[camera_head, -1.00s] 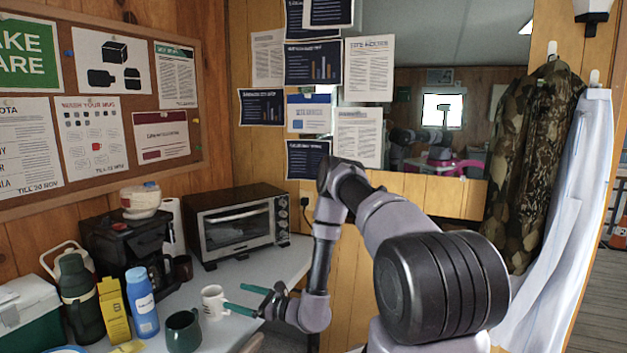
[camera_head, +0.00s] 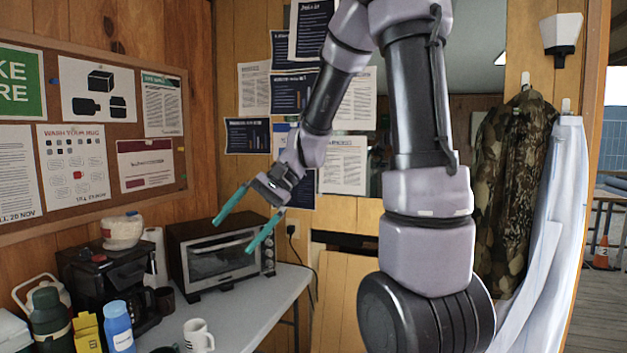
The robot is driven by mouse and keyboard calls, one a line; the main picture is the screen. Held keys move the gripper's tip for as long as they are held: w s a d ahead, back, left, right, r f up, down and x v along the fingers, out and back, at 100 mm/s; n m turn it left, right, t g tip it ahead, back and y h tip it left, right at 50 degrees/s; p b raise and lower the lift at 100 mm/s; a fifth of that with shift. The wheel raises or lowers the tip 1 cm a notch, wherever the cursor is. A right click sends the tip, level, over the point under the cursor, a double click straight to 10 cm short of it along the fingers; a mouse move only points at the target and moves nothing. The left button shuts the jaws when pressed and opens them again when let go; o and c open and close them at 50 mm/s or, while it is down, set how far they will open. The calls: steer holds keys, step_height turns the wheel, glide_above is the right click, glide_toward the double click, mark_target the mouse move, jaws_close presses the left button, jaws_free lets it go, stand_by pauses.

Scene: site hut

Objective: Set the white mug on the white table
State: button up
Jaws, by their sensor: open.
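The white mug (camera_head: 198,337) stands upright on the pale white-grey table (camera_head: 262,305), near the bottom of the view, with its handle to the right. My gripper (camera_head: 233,236) is open and empty, its two teal fingers spread apart and pointing down-left. It is well above the table, in front of the toaster oven in the view, and apart from the mug. The lowest part of the view cuts off the near part of the table.
A toaster oven (camera_head: 222,254), a coffee maker (camera_head: 105,282), a dark mug (camera_head: 165,299) and a blue bottle (camera_head: 118,327) stand on the table. A dark green flask (camera_head: 49,322) and yellow carton (camera_head: 87,334) are at left. The table right of the white mug is clear.

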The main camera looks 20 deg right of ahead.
steer(key=s+d+r+n+t+h, duration=0.2)
steer(key=s+d+r+t+h, duration=0.4)
steer(key=s+d+r, duration=0.4)
steer(key=shift+d+r+t+h, duration=0.4)
steer(key=shift+d+t, duration=0.5)
steer(key=shift+d, duration=0.3)
